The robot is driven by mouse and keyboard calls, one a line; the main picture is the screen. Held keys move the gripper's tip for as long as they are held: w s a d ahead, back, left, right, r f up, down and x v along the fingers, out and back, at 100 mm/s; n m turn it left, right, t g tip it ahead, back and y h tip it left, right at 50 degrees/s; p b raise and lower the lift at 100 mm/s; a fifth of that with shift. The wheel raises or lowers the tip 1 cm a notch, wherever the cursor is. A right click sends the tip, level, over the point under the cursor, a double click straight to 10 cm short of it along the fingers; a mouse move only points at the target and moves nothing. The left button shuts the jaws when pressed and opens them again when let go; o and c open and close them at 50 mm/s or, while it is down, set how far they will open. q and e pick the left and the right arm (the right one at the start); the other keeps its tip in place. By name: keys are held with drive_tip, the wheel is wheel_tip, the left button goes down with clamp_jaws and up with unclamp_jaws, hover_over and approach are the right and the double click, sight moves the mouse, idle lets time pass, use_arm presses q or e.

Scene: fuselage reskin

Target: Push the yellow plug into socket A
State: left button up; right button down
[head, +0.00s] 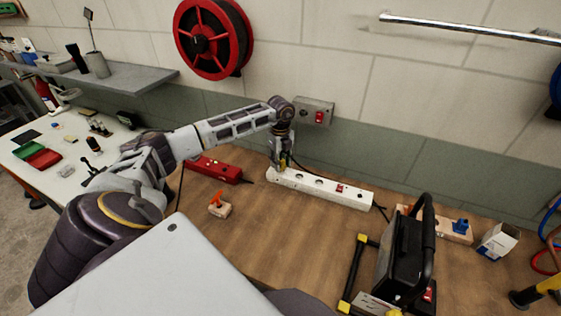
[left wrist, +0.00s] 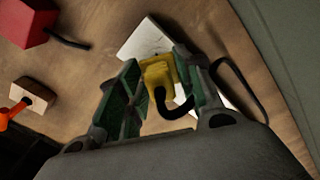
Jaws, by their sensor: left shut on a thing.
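My left gripper (head: 283,162) is shut on the yellow plug (left wrist: 158,74), which sits between its green-padded fingers (left wrist: 157,72) with a dark cable curling from it. In the head view the gripper points down at the left end of the white power strip (head: 322,188). In the left wrist view the strip (left wrist: 146,38) lies just beyond the plug. I cannot tell whether the plug touches a socket or is above it. The gripper hides that end of the strip, and no letter marking socket A is readable. My right gripper is not in view.
A red power strip (head: 214,168) and a wooden block with an orange part (head: 219,206) lie left of the white strip. A black work lamp (head: 401,262) stands front right. A wall box with a red switch (head: 314,114) is behind. Bare bench lies between.

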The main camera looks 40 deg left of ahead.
use_arm(q)
drive_tip(key=shift+f+b, duration=0.55)
drive_tip(key=shift+f, duration=0.5)
idle(0.7)
drive_tip(key=o, duration=1.1)
drive_tip(key=shift+r, duration=0.15)
drive_tip(key=shift+r+p, duration=1.7)
drive_tip(key=shift+r, duration=0.7)
drive_tip(key=shift+s+f, duration=0.1)
drive_tip(key=shift+f, duration=0.05)
